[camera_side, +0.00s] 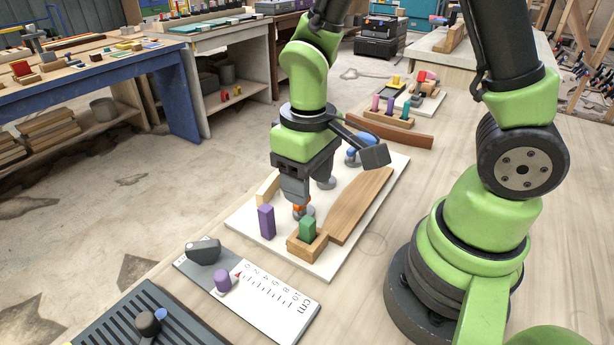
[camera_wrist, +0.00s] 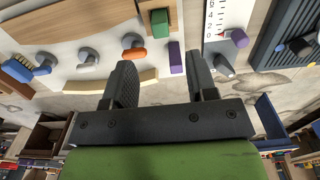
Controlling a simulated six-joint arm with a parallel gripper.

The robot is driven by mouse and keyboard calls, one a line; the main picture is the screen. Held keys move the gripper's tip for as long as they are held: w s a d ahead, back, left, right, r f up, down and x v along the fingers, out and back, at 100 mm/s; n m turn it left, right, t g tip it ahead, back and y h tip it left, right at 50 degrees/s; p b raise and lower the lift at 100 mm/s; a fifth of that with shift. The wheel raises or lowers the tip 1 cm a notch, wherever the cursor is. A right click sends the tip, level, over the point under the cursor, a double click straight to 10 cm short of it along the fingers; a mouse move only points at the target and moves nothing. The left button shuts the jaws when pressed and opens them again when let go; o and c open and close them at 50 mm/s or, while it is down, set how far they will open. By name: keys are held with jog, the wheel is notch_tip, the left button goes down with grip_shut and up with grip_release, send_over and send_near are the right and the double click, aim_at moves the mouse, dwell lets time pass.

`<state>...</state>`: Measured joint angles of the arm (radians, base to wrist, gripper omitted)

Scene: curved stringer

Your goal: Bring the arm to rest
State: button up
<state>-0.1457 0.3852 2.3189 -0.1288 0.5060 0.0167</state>
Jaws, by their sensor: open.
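My gripper (camera_side: 297,197) points down over the white board (camera_side: 333,269) in the side view. In the wrist view its two dark fingers (camera_wrist: 161,80) stand wide apart with nothing between them. A wide curved wooden piece (camera_side: 362,203) lies on the board. A green block (camera_side: 308,229) stands in a wooden holder at the board's near end, and it also shows in the wrist view (camera_wrist: 160,23). A purple block (camera_side: 267,222) stands upright left of it. A pale wooden strip (camera_wrist: 147,78) runs along the board's edge, partly behind the fingers in the wrist view.
Clamps with an orange handle (camera_wrist: 131,41) and a blue handle (camera_wrist: 19,70) stand on the board. A cm scale plate (camera_side: 270,306) with a purple cylinder (camera_side: 222,281) lies nearer. A dark slotted tray (camera_side: 113,320) is at lower left.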

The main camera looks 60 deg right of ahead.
jog(key=s+r+m+t+y, duration=0.1)
jog(key=s+r+m+t, duration=0.1)
jog(key=r, duration=0.6)
jog(key=s+r+m+t+y, duration=0.1)
jog(key=s+r+m+t, duration=0.1)
jog(key=s+r+t, duration=0.3)
notch_tip(320, 180, up, 4)
jog(key=shift+s+d, duration=0.3)
jog(key=shift+s, duration=0.3)
